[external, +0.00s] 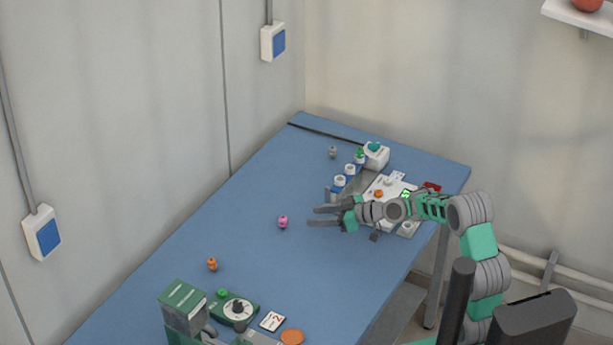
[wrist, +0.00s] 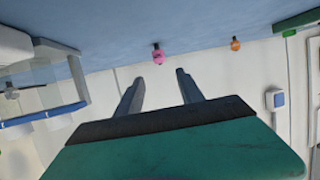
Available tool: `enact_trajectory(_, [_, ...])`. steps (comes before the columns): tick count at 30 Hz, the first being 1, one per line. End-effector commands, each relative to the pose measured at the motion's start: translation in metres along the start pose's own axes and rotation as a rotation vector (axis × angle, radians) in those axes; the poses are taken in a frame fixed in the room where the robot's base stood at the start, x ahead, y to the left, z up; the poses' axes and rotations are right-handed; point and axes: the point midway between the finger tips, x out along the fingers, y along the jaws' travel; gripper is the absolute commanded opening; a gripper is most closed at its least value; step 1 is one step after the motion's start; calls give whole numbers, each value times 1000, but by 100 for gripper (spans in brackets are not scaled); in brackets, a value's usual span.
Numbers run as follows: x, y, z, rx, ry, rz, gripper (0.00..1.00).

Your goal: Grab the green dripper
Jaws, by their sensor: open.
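A small green piece (external: 222,293), which looks like a dripper, sits on the blue table at the near left, beside a green dial device. A green piece also shows at the upper right edge of the wrist view (wrist: 290,33). Another green item (external: 360,154) is at the far end of the blue rack; I cannot tell if it is a dripper. My gripper (external: 313,216) is open and empty above the table's middle, far from the near-left green piece. Its fingers (wrist: 160,78) point toward a pink piece (external: 283,222), which is beyond the tips (wrist: 158,55).
An orange piece (external: 212,264) lies between the pink and near-left green pieces. A grey piece (external: 332,152) stands farther back. The dial device (external: 235,309) and a green box (external: 184,305) crowd the near left. The blue rack (external: 340,181) stands behind my gripper. The table's middle left is clear.

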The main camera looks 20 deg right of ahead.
Motion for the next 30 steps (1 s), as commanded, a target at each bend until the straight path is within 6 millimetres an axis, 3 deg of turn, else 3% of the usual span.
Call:
enact_trajectory(23, [-1,0,-2,-1,1,0,49])
enact_trajectory(26, [-8,1,-24,-7,5,2,49])
enact_trajectory(30, [-28,0,-78,-10,7,3,49])
